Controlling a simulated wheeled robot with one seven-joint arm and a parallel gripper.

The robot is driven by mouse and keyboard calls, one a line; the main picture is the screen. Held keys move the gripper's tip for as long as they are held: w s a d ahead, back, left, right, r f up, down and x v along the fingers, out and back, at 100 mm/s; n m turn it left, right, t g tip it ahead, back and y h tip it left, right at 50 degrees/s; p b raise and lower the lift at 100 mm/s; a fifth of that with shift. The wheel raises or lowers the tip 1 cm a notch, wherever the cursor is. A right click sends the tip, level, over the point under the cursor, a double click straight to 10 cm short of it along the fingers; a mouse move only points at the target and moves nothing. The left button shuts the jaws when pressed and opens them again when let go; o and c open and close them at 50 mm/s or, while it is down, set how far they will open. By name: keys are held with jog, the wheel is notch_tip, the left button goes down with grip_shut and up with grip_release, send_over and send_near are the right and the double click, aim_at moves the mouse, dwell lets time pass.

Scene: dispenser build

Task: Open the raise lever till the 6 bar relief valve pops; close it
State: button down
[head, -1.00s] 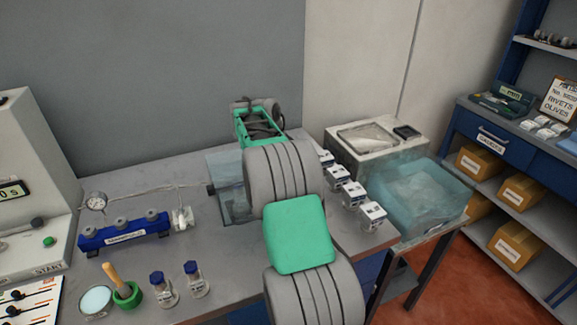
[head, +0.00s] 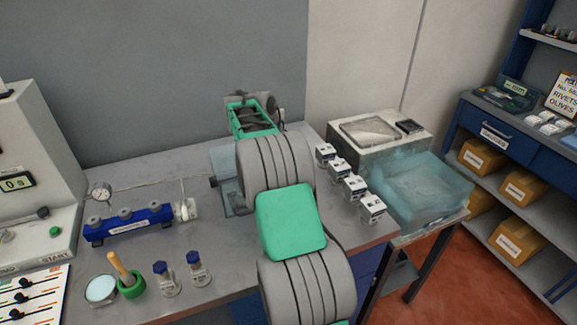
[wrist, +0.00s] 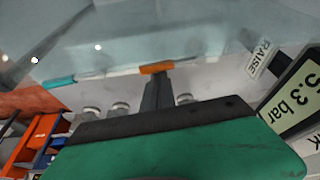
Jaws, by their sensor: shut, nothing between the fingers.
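A white tag reading RAISE (wrist: 260,58) is to the right of the fingertips. A display reading 5.3 bar (wrist: 299,100) is at the right edge. A pale rod with a teal end (wrist: 58,81) runs across behind the fingertips. I cannot tell whether it is the raise lever, or whether the fingers touch it. The relief valve cannot be made out. In the head view my arm hides the gripper and the lever.
A translucent teal tub (head: 425,190) stands at right. Blue shelving (head: 500,150) is beyond it.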

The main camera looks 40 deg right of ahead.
notch_tip(320, 180, up, 10)
jog(key=p, duration=0.4)
jog(key=shift+d, duration=0.25)
jog(key=shift+r, duration=0.1)
